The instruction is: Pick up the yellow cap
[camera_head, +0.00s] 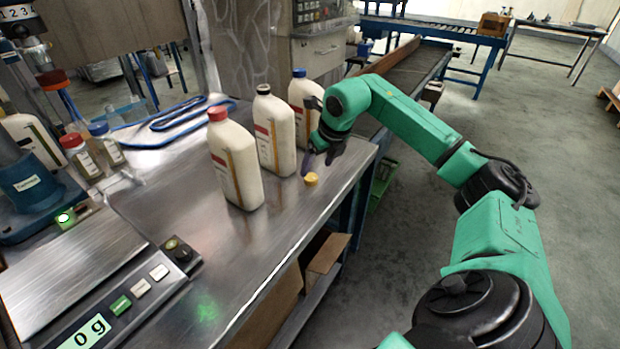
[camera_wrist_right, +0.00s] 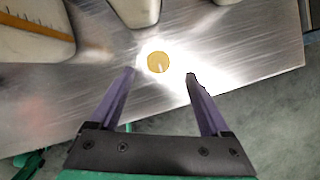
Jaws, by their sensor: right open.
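The small round yellow cap (camera_head: 312,179) lies on the metal table near its right edge, in front of the bottles. In the right wrist view the cap (camera_wrist_right: 158,62) lies just beyond the fingertips, between their lines. My right gripper (camera_wrist_right: 160,72) is open and empty, with its purple fingers on either side of the cap's line. In the head view the right gripper (camera_head: 318,160) is just behind and above the cap, partly hidden by its own wrist. My left gripper is in neither view.
A red-capped bottle (camera_head: 234,165), a black-capped bottle (camera_head: 274,135) and a blue-capped bottle (camera_head: 303,100) stand in a row left of the gripper. A scale (camera_head: 75,265) sits at the front left. The metal table (camera_head: 270,235) is clear in front of the cap.

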